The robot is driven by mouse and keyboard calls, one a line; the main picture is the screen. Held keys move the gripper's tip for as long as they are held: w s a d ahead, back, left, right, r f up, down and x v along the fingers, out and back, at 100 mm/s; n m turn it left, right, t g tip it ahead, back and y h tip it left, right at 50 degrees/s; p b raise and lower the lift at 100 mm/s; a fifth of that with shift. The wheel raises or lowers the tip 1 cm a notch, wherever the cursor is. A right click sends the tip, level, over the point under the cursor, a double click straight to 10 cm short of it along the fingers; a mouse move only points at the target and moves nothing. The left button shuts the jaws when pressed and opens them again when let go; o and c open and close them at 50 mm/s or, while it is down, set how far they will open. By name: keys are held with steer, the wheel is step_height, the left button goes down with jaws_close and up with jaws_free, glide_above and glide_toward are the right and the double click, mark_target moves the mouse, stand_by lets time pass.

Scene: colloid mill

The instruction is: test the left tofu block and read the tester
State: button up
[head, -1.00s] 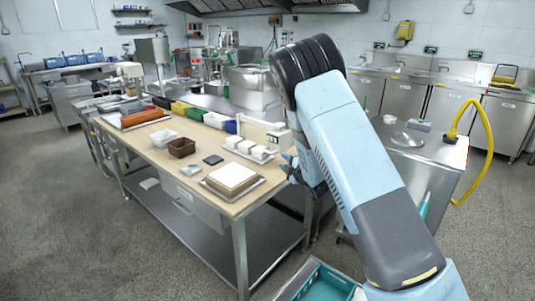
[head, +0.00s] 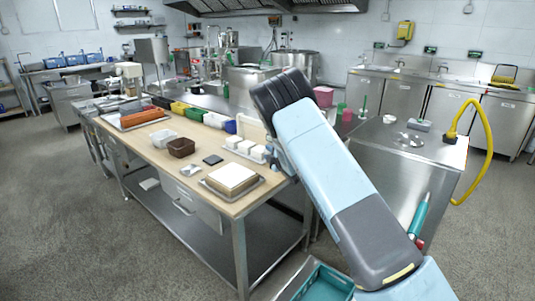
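Three white tofu blocks stand in a row on a shallow tray (head: 226,150) at the right side of the wooden-topped table. The left tofu block (head: 233,141) is in plain view, and the right one is closest to my gripper (head: 277,163). My gripper is at the table's right edge, just right of the tray. It is mostly hidden by my own arm, so its fingers cannot be made out. I cannot pick out the tester for sure. A white upright panel (head: 250,128) stands behind the blocks, partly covered by my arm.
A large white slab (head: 232,177) sits on a metal tray at the table's front corner. Coloured bins line the back edge. Bare wood (head: 150,158) shows at front left.

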steer(key=shift+w+a, duration=0.25)
steer(key=shift+w, duration=0.2)
steer(key=shift+c, duration=0.5)
jaws_close()
steer(key=shift+f, duration=0.1)
steer(key=shift+s, duration=0.1)
